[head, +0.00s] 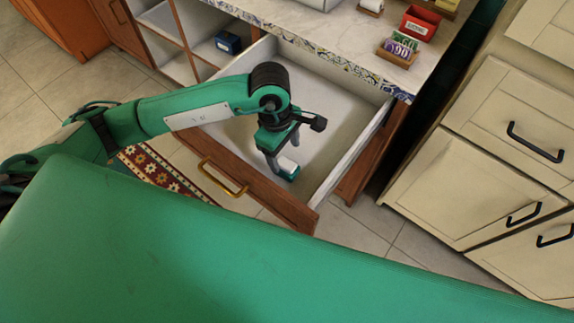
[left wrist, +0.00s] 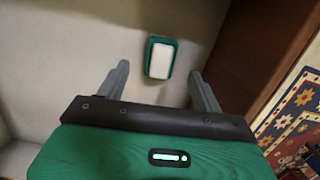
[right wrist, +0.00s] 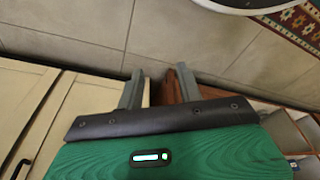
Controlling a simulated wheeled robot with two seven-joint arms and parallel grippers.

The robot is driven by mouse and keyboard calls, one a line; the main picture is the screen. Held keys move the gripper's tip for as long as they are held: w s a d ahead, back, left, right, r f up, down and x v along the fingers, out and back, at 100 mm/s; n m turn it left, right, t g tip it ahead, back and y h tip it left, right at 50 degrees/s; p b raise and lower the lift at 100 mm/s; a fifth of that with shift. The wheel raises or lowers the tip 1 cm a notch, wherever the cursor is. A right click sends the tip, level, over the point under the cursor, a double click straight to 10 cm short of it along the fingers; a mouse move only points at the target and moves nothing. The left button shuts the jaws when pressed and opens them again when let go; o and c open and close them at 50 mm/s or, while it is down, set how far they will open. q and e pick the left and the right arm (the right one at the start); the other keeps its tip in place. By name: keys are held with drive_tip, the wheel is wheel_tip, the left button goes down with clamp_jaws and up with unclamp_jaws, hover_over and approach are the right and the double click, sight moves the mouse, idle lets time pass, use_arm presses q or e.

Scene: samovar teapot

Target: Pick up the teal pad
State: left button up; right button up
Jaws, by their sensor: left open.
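The teal pad (head: 292,177), with a white block on top, lies on the pale floor of the open drawer, near its front. It also shows in the left wrist view (left wrist: 160,57), ahead of the fingertips and roughly centred between them. My left gripper (head: 284,158) reaches down into the drawer just above the pad. Its jaws are open and empty, and in the left wrist view (left wrist: 159,68) a finger stands on each side of the pad's line. My right gripper (right wrist: 159,66) shows only in its own wrist view, with its fingers apart and nothing between them, over the tiled floor.
The drawer's wooden front (head: 262,195) with a brass handle is close to the pad. A marble counter (head: 335,35) with a tiled edge overhangs the drawer's back. Cream cabinets (head: 480,150) stand at right. A patterned rug (head: 152,168) lies at left. The drawer's middle is free.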

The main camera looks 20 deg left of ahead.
sight(286, 163)
use_arm(q)
drive_tip(key=shift+s+d+f, duration=0.1)
drive_tip(key=shift+d+f, duration=0.05)
drive_tip(key=shift+f, duration=1.3)
drive_tip(key=shift+s+d+f, duration=0.1)
drive_tip(key=shift+d+f, duration=0.05)
drive_tip(key=shift+f, duration=1.3)
drive_tip(key=c, duration=1.1)
drive_tip(key=shift+o, duration=0.2)
drive_tip(key=shift+r, duration=0.1)
